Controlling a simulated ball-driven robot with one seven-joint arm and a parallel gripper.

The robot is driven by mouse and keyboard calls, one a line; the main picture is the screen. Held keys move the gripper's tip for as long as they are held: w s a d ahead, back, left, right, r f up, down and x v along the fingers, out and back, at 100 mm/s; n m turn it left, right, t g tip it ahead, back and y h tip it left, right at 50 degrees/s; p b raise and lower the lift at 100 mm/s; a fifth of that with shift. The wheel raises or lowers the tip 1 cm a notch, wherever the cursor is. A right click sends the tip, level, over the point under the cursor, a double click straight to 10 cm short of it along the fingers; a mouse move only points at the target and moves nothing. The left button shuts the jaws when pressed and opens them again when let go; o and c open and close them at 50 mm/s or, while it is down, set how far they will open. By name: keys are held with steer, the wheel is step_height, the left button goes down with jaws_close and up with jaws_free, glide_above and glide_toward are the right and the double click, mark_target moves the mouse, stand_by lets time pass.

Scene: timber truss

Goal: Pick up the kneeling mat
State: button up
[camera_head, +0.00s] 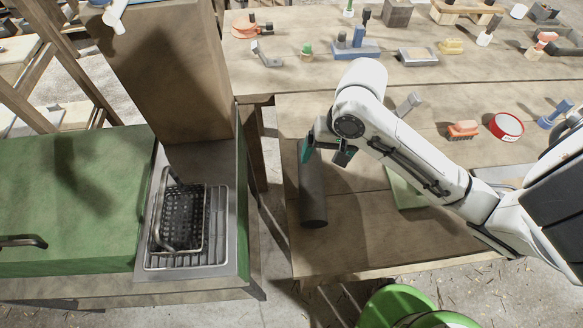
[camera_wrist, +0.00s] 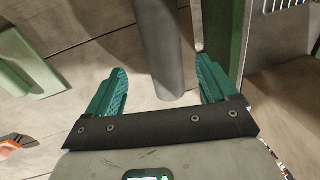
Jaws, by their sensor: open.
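A dark grey roll (camera_head: 313,195), which looks like the kneeling mat, lies lengthwise on the wooden bench near its left edge. My gripper (camera_head: 322,150) is over the far part of the roll, its teal fingers pointing down. In the wrist view the roll (camera_wrist: 165,45) runs from the top edge in between the two open fingers of my gripper (camera_wrist: 162,82), with gaps on both sides. I cannot tell how far above the roll the fingertips are. My arm reaches in from the right and hides part of the bench.
A flat green piece (camera_head: 403,188) lies to the right of the roll, partly under my arm. A red round tin (camera_head: 507,126) and a brush (camera_head: 462,130) are farther right. A green unit with a metal basket (camera_head: 180,218) stands left, across a gap. Green buckets (camera_head: 398,303) stand below the bench.

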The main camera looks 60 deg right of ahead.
mark_target(314, 174)
steer(key=f, duration=0.1)
steer(key=w+f, duration=0.1)
steer(key=f, duration=0.3)
steer(key=shift+w+a, duration=0.2)
steer(key=shift+a, duration=0.1)
steer(key=shift+w+a+f, duration=0.15)
steer(key=shift+a+f, duration=0.05)
steer(key=shift+f, duration=1.2)
steer(key=shift+w+a+f, duration=0.15)
steer(key=shift+f, duration=1.25)
steer(key=shift+c, duration=0.5)
steer(key=shift+r, duration=0.1)
steer(key=c, duration=0.9)
steer(key=shift+o, duration=0.2)
